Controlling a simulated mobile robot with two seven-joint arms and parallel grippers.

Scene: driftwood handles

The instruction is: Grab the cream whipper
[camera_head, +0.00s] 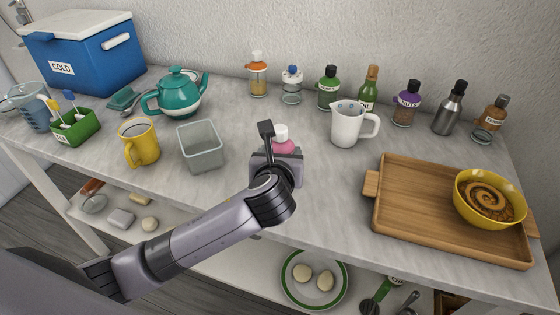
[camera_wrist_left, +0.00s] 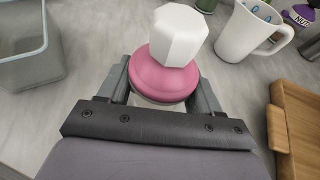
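A pink-shouldered object with a white faceted cap (camera_head: 284,145) stands near the table's front middle; it also shows in the left wrist view (camera_wrist_left: 166,73). I cannot tell whether it is the cream whipper; its lower part is hidden. My left gripper (camera_head: 276,158) is right at it, with a finger on each side in the left wrist view (camera_wrist_left: 162,88). The fingers are apart, close to its sides; whether they press on it is unclear. A silver bottle with a dark top (camera_head: 449,110), also whipper-like, stands far off at the back right. My right gripper is not in view.
Left of my gripper stand a grey-green bin (camera_head: 200,147) and a yellow mug (camera_head: 138,143). A white mug (camera_head: 349,125) is behind right. A wooden tray (camera_head: 410,215) with a yellow bowl (camera_head: 508,210) lies right. Several bottles line the back.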

